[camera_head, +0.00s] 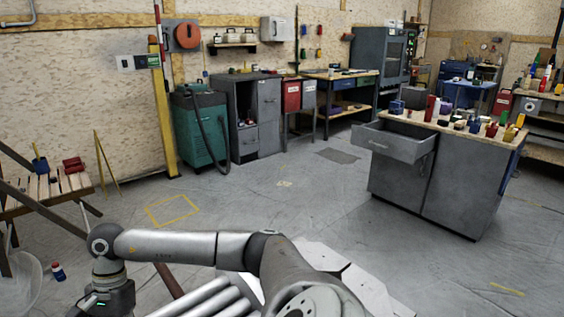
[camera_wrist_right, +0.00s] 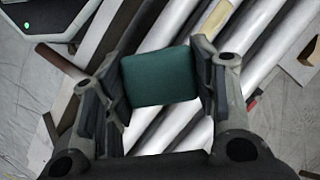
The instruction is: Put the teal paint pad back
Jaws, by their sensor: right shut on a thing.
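The teal paint pad (camera_wrist_right: 160,77) is a flat, dark teal block with rounded corners in the right wrist view. My right gripper (camera_wrist_right: 160,88) is shut on it, one finger at each side edge. The pad is seen over pale pipes, and its height above them cannot be told. In the head view, one of my arms reaches across the bottom towards the left, with its wrist at the lower left. Its fingertips and the pad do not show there. My left gripper is not in view.
A grey workbench (camera_head: 423,189) at right has an open drawer (camera_head: 393,146) and a crowded top. A slatted wooden bench (camera_head: 45,190) stands at left with several items. Pale pipes (camera_head: 205,300) lie close below my arm. The middle floor is mostly clear, with yellow tape outlines.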

